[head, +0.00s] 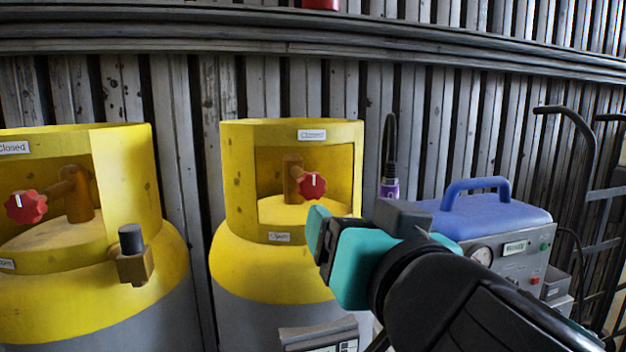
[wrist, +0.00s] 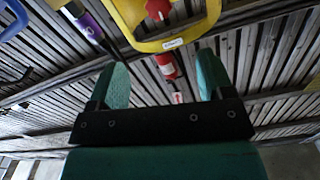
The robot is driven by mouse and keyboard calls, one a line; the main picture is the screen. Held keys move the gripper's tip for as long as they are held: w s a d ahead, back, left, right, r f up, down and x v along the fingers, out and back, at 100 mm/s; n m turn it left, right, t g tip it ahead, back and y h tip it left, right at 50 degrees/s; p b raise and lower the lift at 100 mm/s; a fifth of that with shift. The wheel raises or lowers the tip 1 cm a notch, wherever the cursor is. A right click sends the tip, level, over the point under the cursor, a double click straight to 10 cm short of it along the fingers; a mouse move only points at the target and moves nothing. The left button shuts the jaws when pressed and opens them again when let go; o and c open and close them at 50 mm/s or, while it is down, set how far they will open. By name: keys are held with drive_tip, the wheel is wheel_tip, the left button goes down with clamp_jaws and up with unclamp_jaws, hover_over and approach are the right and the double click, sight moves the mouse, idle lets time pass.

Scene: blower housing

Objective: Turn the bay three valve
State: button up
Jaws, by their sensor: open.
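Two yellow-topped cylinders stand against the wall in the head view, each with a red valve knob in its collar opening. The middle cylinder's knob (head: 312,186) has a white mark pointing up, toward the upper label (head: 311,135), which appears to read Closed. A lower label (head: 279,237) seems to read Open. The left cylinder's knob (head: 26,206) is similar. No bay number is readable. My teal gripper (head: 326,246) is open and empty, low and right of the middle knob, apart from it. In the wrist view, a red knob (wrist: 158,9) shows at the top, beyond the open fingers (wrist: 162,84).
The yellow collar (head: 237,160) surrounds the middle knob, open at the front. A brass fitting (head: 134,262) juts from the left cylinder. A blue-topped machine (head: 490,212) and hand truck (head: 590,150) stand right. A dark hose with purple fitting (head: 389,188) rises between.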

sight(313, 189)
drive_tip(key=p+x, duration=1.5)
drive_tip(key=p, duration=0.1)
drive_tip(key=shift+w+r, duration=0.1)
drive_tip(key=shift+w, duration=0.2)
drive_tip(key=shift+w+a+f+p, duration=0.15)
drive_tip(key=shift+w+f+p, duration=0.1)
drive_tip(key=shift+w+p, duration=0.25)
drive_tip(key=c, duration=0.9)
